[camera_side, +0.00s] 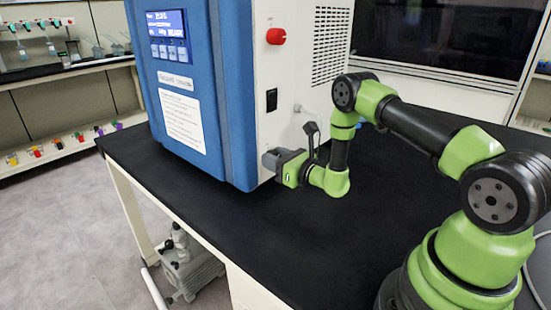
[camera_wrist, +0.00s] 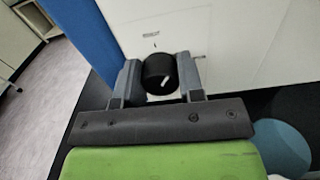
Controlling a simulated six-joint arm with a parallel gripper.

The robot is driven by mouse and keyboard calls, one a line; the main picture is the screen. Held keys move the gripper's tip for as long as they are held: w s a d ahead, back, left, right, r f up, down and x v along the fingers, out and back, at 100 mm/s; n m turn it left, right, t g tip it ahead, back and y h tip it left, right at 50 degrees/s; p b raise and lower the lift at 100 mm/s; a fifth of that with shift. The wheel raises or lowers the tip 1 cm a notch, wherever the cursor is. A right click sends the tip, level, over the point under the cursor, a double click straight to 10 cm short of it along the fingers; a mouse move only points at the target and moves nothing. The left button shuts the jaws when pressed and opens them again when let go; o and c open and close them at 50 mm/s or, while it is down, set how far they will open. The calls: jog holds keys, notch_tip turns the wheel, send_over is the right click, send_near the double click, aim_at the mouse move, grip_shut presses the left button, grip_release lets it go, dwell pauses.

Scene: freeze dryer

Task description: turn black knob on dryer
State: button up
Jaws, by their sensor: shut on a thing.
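The freeze dryer (camera_side: 175,75) is a blue-fronted box with a cream side panel, standing on a black bench.
A red knob (camera_side: 276,36) and a black switch (camera_side: 271,99) are higher on the same panel. The black bench top (camera_side: 240,225) is clear in front. A pump (camera_side: 190,265) stands below the bench.

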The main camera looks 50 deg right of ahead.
jog(key=n, duration=0.7)
dwell(0.7)
jog(key=o, duration=0.9)
jog(key=s, duration=1)
jog(key=shift+w+a, duration=0.1)
